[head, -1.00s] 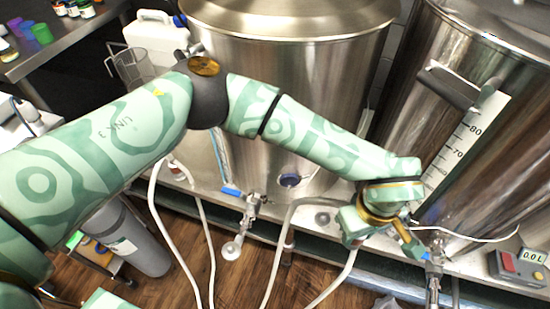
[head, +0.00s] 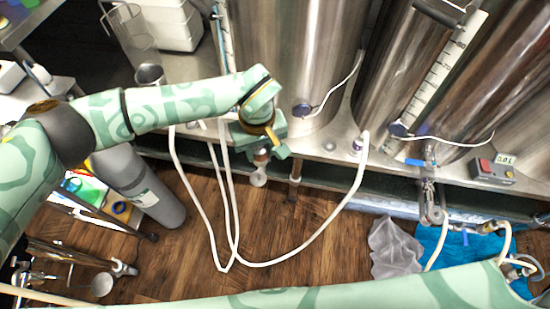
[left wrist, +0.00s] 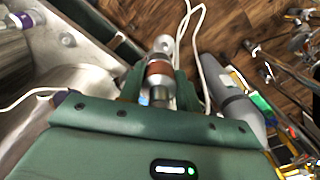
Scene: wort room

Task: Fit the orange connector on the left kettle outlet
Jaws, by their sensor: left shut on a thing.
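My left gripper (head: 262,150) is at the front of the left kettle (head: 290,50), where its outlet (head: 258,177) shows just below the jaws. The left wrist view shows the fingers (left wrist: 158,88) shut on a metal connector with an orange-brown band (left wrist: 159,68). The round metal end of the outlet (left wrist: 163,44) lies just beyond the connector, close to in line with it. I cannot tell whether they touch or are joined. In the head view my gripper hides the connector and most of the outlet valve.
White hoses (head: 285,262) loop over the wooden floor. A second kettle (head: 415,60) with a blue-handled valve (head: 415,162) and a control box (head: 493,172) stand at the right. A blue cloth (head: 455,243) lies at lower right.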

